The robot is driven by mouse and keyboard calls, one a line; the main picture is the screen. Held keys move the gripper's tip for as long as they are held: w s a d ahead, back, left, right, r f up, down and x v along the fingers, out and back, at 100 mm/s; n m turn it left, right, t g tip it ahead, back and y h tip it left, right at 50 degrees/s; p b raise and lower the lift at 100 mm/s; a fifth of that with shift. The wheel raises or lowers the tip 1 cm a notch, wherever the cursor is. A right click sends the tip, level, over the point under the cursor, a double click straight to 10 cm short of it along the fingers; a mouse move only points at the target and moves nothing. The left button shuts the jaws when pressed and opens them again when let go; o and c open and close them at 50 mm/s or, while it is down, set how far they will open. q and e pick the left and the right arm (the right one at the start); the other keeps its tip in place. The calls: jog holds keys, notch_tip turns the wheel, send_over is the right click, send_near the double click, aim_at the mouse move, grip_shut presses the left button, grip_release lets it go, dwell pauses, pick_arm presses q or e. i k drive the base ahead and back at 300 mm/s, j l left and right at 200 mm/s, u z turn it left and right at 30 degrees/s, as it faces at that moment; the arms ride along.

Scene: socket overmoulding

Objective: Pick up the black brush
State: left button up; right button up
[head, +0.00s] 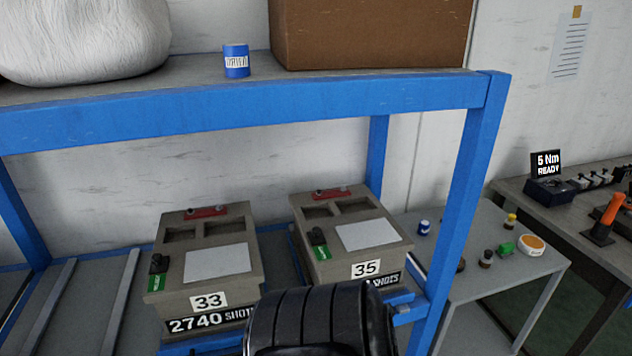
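I cannot make out a black brush for certain in the head view. Small dark objects stand on the grey side table (487,291), but they are too small to tell apart as a brush. Neither of my grippers shows. A black, ribbed, rounded part at the bottom centre appears to be one of my own arm links, and it covers part of the lower shelf front.
A blue rack (250,105) holds a white sack (85,38), blue can (236,62) and brown box (370,35) above; grey moulds 33 (243,258) and 35 (382,210) sit below. At right, a bench carries a "5 Nm READY" display (547,165) and orange-handled tool (611,208).

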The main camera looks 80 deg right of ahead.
aim_at(486, 259)
jog(key=k+j+z, duration=0.1)
jog(key=z, duration=3.65)
jog(key=l+u, duration=0.1)
jog(key=u, duration=3.05)
jog(key=z, duration=2.85)
